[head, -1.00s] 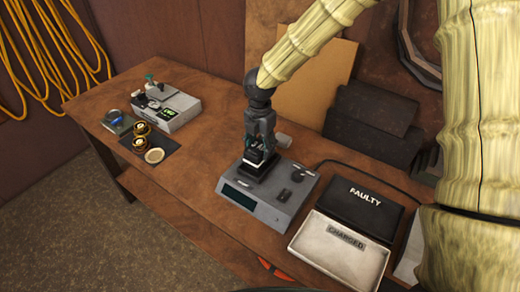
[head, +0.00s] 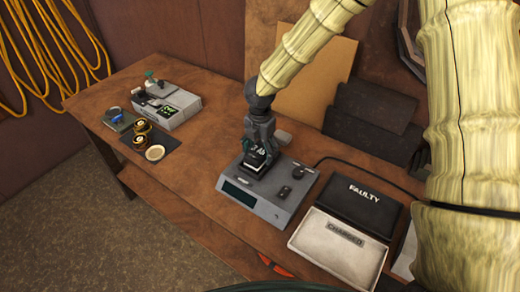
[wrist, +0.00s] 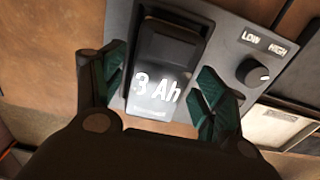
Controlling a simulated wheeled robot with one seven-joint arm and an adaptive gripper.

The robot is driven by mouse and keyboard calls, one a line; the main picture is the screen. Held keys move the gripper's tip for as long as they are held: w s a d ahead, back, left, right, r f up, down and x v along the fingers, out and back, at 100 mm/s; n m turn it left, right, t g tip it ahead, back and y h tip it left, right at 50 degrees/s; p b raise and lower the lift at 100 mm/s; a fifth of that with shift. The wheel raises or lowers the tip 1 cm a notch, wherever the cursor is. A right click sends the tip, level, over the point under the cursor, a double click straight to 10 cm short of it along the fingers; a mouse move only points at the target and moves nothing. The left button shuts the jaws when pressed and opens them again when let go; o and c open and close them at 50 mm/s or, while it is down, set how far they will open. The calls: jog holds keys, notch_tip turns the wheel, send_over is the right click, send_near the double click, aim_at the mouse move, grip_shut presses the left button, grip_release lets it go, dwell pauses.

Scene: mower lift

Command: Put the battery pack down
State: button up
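The battery pack (head: 257,157), black with a "3 Ah" label, sits in the dock of the grey tester (head: 252,208). In the wrist view the battery pack (wrist: 155,85) lies between the two teal-padded fingers. My gripper (head: 260,150) points down over it. In the wrist view my gripper (wrist: 165,88) looks open, with a finger on each side of the pack and narrow gaps beside it.
Right of the tester are a black "FAULTY" tray (head: 358,200) and a white "CHARGED" tray (head: 310,235). A grey device (head: 180,112) and small round parts stand at the left. A knob marked LOW and HIGH (wrist: 252,75) is close to the right finger. Bare bench lies left of the tester.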

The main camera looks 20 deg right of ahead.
aim_at(260, 150)
notch_tip(260, 150, up, 13)
jog(key=b, duration=0.3)
jog(key=shift+f, duration=0.15)
dwell(0.5)
dwell(0.3)
